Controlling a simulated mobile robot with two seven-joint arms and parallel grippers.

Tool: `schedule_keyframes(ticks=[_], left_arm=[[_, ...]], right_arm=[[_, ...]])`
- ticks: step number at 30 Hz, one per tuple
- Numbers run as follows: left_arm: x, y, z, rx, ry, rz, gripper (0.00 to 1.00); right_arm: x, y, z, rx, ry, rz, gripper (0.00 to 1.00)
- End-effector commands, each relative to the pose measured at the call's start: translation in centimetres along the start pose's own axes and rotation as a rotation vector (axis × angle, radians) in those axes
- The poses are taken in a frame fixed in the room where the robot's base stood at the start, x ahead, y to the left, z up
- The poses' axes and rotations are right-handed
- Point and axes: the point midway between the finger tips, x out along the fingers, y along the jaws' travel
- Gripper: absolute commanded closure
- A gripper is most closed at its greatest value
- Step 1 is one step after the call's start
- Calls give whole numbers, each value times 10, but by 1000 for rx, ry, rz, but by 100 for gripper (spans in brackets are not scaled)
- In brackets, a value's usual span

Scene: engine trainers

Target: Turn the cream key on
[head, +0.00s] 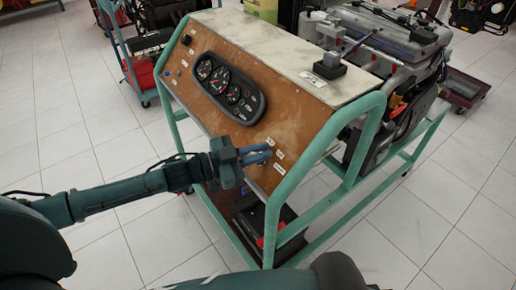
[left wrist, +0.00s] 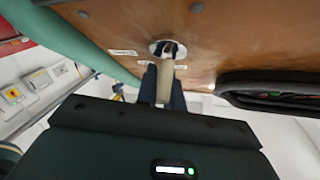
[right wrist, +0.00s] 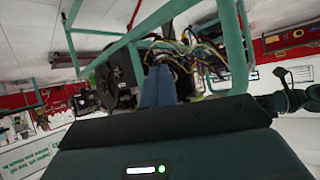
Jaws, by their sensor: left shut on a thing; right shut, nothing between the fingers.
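The cream key (left wrist: 165,82) shows in the left wrist view, between the blue fingers of my left gripper (left wrist: 164,88). Its far end is at the round silver-rimmed switch (left wrist: 168,49) in the brown panel. My left gripper is shut on the key. In the head view my left gripper (head: 262,155) is at the lower right of the panel (head: 222,122) and hides the key and switch. The key's turn position cannot be told. My right gripper (right wrist: 158,86) is shut and empty in the right wrist view, in front of the trainer's frame and wiring.
The panel carries a gauge cluster (head: 229,88) and small white labels. A green tube frame (head: 318,150) surrounds the trainer close to my left gripper's right. A black lever box (head: 330,66) sits on top. An engine (head: 390,40) stands behind.

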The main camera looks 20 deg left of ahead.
Motion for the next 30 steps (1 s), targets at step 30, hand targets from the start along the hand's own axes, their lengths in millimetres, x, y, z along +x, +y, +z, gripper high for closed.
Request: schedule_keyframes(ticks=[30], left_arm=[[-1,6,1,245,-1,221,100]], right_arm=[[-4,6,3,9,-40,21,100]])
